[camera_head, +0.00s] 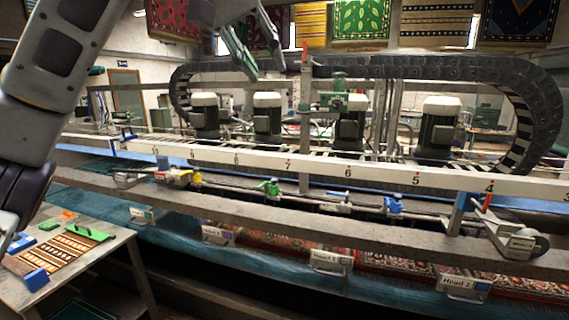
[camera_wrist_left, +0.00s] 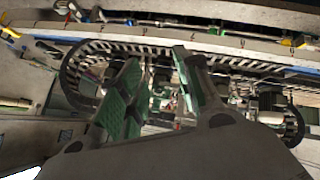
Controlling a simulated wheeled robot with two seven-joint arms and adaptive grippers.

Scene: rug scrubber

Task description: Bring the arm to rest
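My left arm (camera_head: 50,75) comes in from the left. Its left gripper (camera_head: 262,62) hangs at the top of the head view, raised in front of the rug scrubber machine (camera_head: 350,125). In the left wrist view the two green-padded fingers of the left gripper (camera_wrist_left: 155,58) stand apart with nothing between them. The gripper touches nothing that I can see. My right gripper is not in view.
A long numbered rail (camera_head: 330,172) crosses in front, with small coloured valves such as a green one (camera_head: 269,187). A table (camera_head: 100,262) with a striped rug sample (camera_head: 55,257) and a green-handled brush (camera_head: 92,233) stands at lower left. Rugs hang behind.

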